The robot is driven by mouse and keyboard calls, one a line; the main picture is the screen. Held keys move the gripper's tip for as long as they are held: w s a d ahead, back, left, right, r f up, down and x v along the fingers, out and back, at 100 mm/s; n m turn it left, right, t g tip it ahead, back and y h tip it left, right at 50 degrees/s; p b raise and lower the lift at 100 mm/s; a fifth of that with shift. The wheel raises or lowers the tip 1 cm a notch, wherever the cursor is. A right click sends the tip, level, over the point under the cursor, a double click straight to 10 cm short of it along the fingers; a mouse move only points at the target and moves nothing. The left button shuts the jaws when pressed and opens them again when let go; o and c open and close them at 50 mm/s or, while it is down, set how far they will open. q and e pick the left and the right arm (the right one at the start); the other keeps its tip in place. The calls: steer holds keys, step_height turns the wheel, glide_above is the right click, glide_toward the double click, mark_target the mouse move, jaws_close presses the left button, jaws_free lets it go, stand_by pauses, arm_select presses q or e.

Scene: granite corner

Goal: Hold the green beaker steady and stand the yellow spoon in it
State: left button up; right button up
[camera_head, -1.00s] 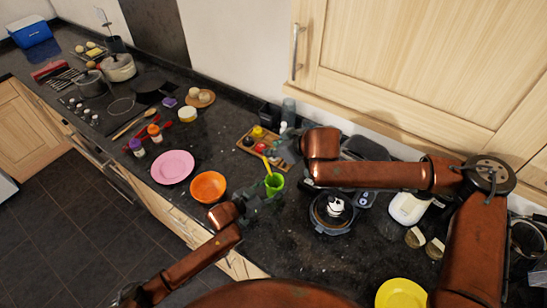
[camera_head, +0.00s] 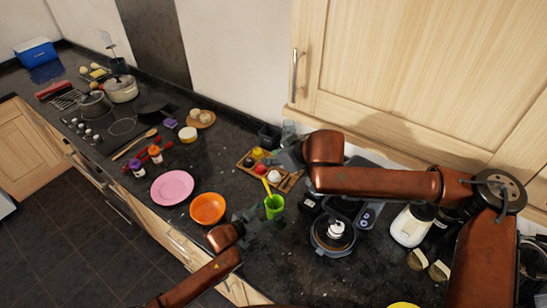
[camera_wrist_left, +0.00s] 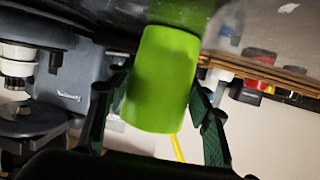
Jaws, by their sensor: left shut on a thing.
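The green beaker (camera_head: 274,206) stands upright on the dark counter. My left gripper (camera_head: 264,218) is shut on it from the near side. In the left wrist view the beaker (camera_wrist_left: 160,80) appears upside down between my two fingers (camera_wrist_left: 157,105). The yellow spoon (camera_head: 266,186) stands tilted in the beaker, its upper end above the rim; its lower part is hidden inside. A thin part of the spoon (camera_wrist_left: 177,147) also shows past the rim in the wrist view. My right gripper (camera_head: 289,158) is beyond and above the beaker, apart from the spoon; its fingers are unclear.
An orange bowl (camera_head: 207,208) and a pink plate (camera_head: 172,187) stand left of the beaker. A wooden tray (camera_head: 247,166) with small items lies behind it. A dark round appliance (camera_head: 333,236) is to the right. Bare counter lies in front of that appliance.

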arm_select(q)
steer(key=o, duration=1.2)
steer(key=shift+a, duration=0.1)
